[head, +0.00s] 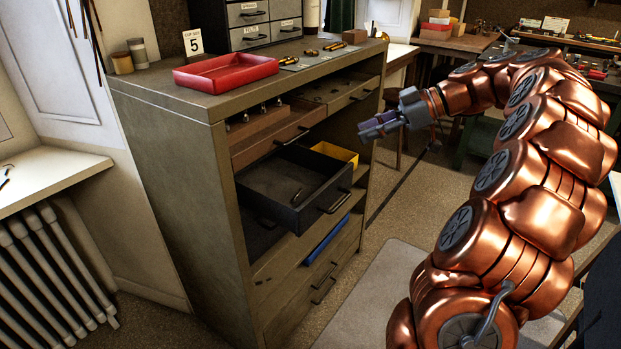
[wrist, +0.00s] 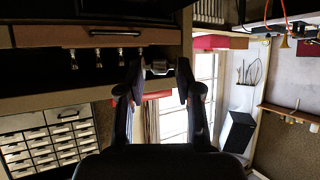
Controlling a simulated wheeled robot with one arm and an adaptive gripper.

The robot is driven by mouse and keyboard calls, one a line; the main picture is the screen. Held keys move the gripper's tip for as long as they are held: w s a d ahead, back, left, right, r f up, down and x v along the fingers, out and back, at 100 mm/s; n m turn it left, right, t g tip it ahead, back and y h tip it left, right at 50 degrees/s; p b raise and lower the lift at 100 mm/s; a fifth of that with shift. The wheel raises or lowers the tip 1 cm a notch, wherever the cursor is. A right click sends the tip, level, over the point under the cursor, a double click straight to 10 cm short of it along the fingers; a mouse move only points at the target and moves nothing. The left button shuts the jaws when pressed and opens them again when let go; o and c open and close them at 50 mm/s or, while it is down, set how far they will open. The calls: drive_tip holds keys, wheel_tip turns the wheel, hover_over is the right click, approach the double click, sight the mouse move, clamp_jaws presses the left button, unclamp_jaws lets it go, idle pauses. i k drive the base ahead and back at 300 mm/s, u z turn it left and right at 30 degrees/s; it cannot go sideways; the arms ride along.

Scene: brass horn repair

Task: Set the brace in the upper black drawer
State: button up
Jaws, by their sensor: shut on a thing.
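My gripper (head: 381,126) is raised in front of the cabinet's right side, above and to the right of the black drawer. In the wrist view, which looks upside down, its two fingers (wrist: 160,70) are closed on a small silvery metal piece (wrist: 158,69), which I take for the brace; its full shape is hard to make out. The upper black drawer (head: 330,199) is pulled out of the cabinet, below a brown drawer. A thin dark curved piece or mark shows inside it. The black drawer's edge also shows in the wrist view (wrist: 85,11).
The brown drawer (head: 275,142) above is open and holds small metal parts. A yellow bin (head: 335,152) and a blue drawer front (head: 328,239) are near the black drawer. A red tray (head: 226,71) sits on the cabinet top (head: 205,104).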

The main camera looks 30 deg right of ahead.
sight(303, 182)
drive_tip(key=z, duration=1.1)
drive_tip(key=k, duration=0.6)
drive_tip(key=u, duration=0.95)
drive_tip(key=i, duration=1)
